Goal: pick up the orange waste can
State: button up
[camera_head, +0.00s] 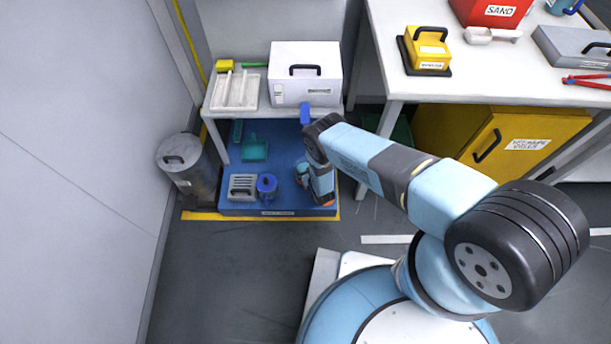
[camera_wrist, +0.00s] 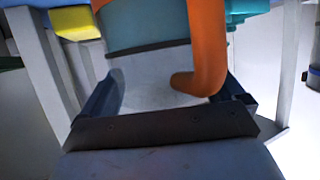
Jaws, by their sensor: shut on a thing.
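My gripper (camera_head: 318,190) reaches down to the right end of the low blue platform (camera_head: 292,207), under the small table. In the wrist view its dark fingers (camera_wrist: 172,82) stand on either side of a thing with a curved orange, handle-like part, which I take to be the orange waste can (camera_wrist: 207,45). The gripper is shut on it. A teal band and a pale grey surface show beside the orange part. In the head view only a little orange (camera_head: 329,202) shows by the gripper; my arm hides the rest.
A blue can (camera_head: 267,186) and a grey slotted box (camera_head: 242,186) stand on the platform to the left, with a teal dustpan (camera_head: 255,148) behind. A metal bin (camera_head: 186,170) stands at the left. Table legs (camera_head: 219,140) flank the space. Floor in front is clear.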

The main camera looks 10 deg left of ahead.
jog(key=c, duration=0.9)
jog(key=shift+c, duration=0.8)
jog(key=shift+r, duration=0.2)
